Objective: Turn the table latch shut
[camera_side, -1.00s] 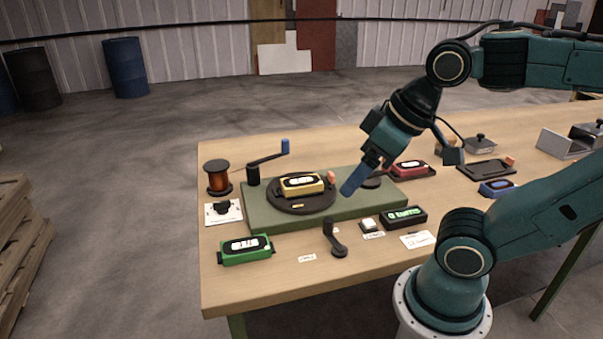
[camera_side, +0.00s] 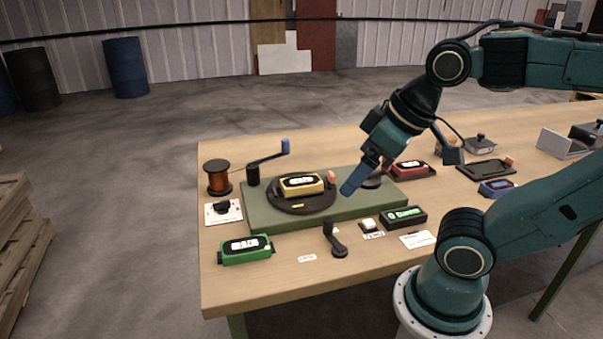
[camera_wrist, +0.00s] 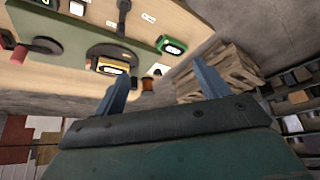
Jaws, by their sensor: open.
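A round dark turntable (camera_side: 299,207) sits on a green board and carries a yellow-cased device (camera_side: 301,184). A black lever (camera_side: 334,239) stands on the wood in front of the board. I cannot tell for certain which of these is the latch. My gripper (camera_side: 352,182) hangs above the right part of the green board, apart from the knob and lever. Its fingers (camera_wrist: 162,80) are spread and empty.
A crank with a blue handle (camera_side: 285,147) and a copper spool (camera_side: 218,177) are at the left. A green device (camera_side: 246,249), a black display box (camera_side: 403,216) and a red device (camera_side: 409,168) surround the board.

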